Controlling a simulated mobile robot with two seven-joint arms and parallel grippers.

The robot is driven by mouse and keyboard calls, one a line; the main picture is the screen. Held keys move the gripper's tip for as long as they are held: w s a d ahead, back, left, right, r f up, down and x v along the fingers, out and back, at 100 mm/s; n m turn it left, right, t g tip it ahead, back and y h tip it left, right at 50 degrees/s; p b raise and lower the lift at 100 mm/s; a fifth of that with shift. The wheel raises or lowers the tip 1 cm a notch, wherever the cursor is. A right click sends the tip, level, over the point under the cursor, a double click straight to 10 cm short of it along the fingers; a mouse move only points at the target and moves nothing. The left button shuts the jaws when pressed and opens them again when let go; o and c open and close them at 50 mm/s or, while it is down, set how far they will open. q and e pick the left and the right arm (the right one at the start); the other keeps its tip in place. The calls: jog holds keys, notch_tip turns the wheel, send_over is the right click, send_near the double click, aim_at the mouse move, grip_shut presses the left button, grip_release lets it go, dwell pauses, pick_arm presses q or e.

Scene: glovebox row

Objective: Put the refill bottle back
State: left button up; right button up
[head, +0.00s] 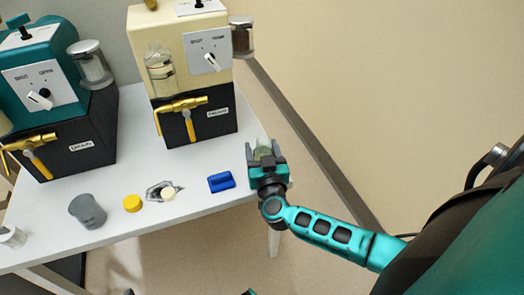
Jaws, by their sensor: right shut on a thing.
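My right gripper (265,158) is at the right end of the white table, just off its edge. It is shut on a pale, see-through greenish thing (263,147), which looks like the refill bottle. Only its top shows between the fingers; the rest is hidden by the gripper. A clear bottle-shaped container (159,70) sits on the front left of the cream and black machine (185,25).
A teal and black machine (98,130) stands at the left. Along the table (165,222) are a grey cup (88,211), a yellow cap (132,203), a small cream piece by a grey ring (168,192) and a blue block (221,182). Open floor lies right of the table.

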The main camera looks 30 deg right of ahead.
jog(key=shift+f, duration=0.1)
jog(key=o, duration=1.2)
